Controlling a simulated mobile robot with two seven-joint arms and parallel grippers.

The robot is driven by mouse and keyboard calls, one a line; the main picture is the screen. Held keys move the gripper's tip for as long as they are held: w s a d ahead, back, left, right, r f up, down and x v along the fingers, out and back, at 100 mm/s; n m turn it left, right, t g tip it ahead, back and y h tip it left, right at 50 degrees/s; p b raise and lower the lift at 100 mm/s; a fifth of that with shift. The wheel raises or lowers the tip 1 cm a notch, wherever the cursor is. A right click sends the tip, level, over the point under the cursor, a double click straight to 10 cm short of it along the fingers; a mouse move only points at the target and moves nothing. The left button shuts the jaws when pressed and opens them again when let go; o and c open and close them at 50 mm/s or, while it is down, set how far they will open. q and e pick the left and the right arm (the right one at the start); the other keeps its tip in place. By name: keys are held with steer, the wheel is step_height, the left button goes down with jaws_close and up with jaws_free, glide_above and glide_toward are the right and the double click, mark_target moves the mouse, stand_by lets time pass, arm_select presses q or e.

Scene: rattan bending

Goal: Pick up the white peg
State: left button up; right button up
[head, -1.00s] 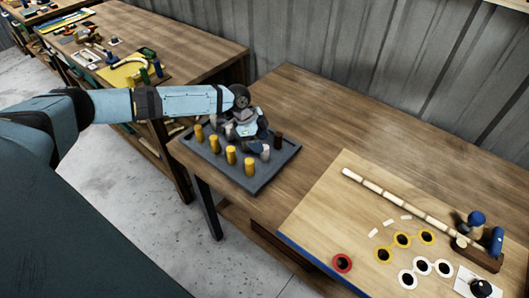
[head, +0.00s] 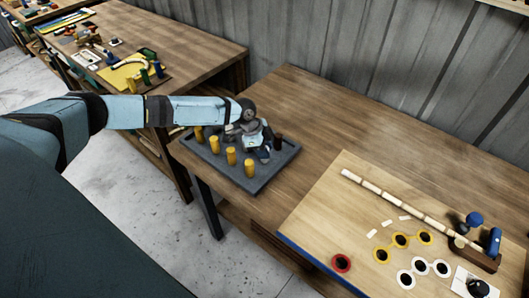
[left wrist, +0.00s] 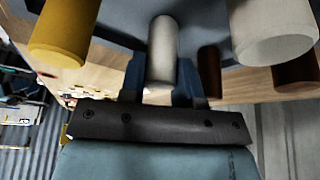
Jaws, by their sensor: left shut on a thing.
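A white peg (left wrist: 163,45) stands between the two fingers of my left gripper (left wrist: 164,82) in the left wrist view. The gripper is shut on it. In the head view my left gripper (head: 263,148) is low over the dark grey tray (head: 252,184), among the pegs, and mostly hides the white peg it holds. I cannot tell whether the peg's base is still in the tray. A second, larger-looking white peg (left wrist: 274,30) is at the right of the left wrist view. My right gripper is not in view.
Several yellow pegs (head: 231,156) stand along the tray's near side, close to the gripper. A brown peg (head: 278,140) stands at its far right. A wooden board (head: 320,215) with a jointed rod (head: 385,196) and rings lies to the right. Bare tabletop (head: 325,110) lies behind the tray.

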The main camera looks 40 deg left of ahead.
arm_select(q)
steer(key=shift+r, duration=0.1)
step_height(320, 180, up, 20)
steer(key=b, duration=0.2)
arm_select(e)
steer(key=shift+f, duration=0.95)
